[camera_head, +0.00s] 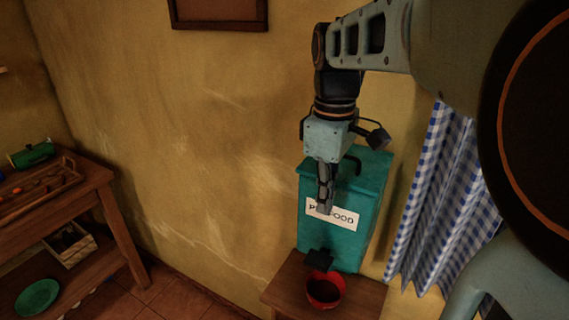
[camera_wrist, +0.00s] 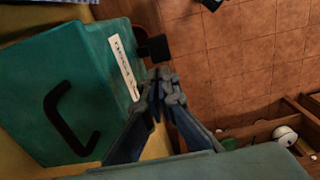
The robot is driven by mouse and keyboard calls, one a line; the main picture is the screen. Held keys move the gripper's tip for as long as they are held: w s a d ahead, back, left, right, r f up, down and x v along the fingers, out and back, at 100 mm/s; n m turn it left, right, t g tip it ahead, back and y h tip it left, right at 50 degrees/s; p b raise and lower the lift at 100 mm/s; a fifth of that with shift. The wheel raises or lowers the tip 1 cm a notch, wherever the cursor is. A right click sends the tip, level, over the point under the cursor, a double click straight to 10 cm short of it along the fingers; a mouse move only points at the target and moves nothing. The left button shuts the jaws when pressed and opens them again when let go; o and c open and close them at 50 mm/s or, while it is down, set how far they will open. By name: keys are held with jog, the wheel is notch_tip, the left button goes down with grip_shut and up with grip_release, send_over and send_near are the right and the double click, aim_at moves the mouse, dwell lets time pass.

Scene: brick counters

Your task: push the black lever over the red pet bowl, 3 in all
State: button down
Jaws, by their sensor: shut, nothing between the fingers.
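A teal pet food dispenser (camera_head: 345,245) with a white label stands on a small wooden table (camera_head: 283,285). Its black lever (camera_head: 318,260) sticks out low on the front, above the red pet bowl (camera_head: 325,290). The bowl's inside looks dark, and I cannot tell what it holds. My gripper (camera_head: 324,208) is shut and empty, pointing down in front of the label, above the lever and apart from it. In the wrist view the shut fingertips (camera_wrist: 160,76) show beside the label, with the lever (camera_wrist: 154,48) beyond them. The bowl is mostly hidden there.
A black handle (camera_wrist: 70,118) sits on top of the dispenser. A blue checked curtain (camera_head: 430,200) hangs close on the right. A wooden shelf table (camera_head: 100,180) with a tray stands at the left. The floor between is clear.

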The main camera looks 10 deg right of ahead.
aim_at(318, 260)
jog(key=shift+f, duration=0.1)
notch_tip(318, 260, down, 14)
jog(key=shift+r+p, duration=0.1)
jog(key=shift+p, duration=0.2)
dwell(0.4)
notch_tip(318, 260, down, 4)
jog(key=b, duration=0.2)
jog(key=shift+r+b, duration=0.1)
jog(key=shift+b, duration=0.2)
jog(key=shift+s, duration=0.1)
jog(key=shift+r, duration=0.1)
